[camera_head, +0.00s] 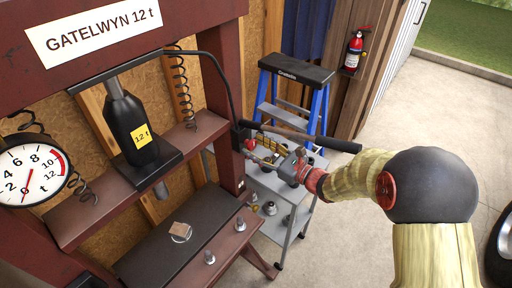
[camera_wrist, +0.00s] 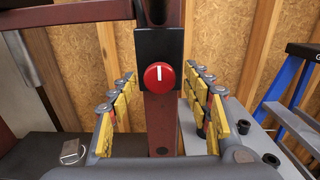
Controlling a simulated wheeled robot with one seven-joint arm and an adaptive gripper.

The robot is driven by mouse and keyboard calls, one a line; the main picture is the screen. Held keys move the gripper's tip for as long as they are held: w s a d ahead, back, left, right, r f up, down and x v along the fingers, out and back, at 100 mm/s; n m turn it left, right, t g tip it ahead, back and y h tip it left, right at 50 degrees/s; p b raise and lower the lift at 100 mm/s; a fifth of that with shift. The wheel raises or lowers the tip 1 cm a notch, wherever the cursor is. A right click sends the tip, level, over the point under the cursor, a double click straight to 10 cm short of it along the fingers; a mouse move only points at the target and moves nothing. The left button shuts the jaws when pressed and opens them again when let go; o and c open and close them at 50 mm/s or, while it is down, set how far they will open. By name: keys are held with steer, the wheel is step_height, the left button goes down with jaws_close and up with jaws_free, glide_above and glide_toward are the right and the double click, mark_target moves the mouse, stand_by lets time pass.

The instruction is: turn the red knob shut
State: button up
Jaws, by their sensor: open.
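The red knob (camera_wrist: 159,77) is round and sits on a black plate on the press's dark red upright. Its white mark stands about vertical. In the head view it shows as a small red spot (camera_head: 250,144), partly hidden by my gripper. My gripper (camera_head: 265,152) is open and empty, pointing at the upright. In the wrist view its yellow-padded fingers stand left and right of the knob, with a gap on each side. I cannot tell how far the fingertips are from the plate.
A black pump handle (camera_head: 305,135) reaches out just above my gripper. The press holds a black 12 t jack (camera_head: 130,125) and a round gauge (camera_head: 30,172). A grey cart (camera_head: 290,205) with loose parts and a blue stepladder (camera_head: 290,85) stand behind. Open floor lies to the right.

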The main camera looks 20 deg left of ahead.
steer(key=v, duration=1.1)
steer(key=shift+s+d, duration=0.15)
steer(key=shift+d, duration=0.15)
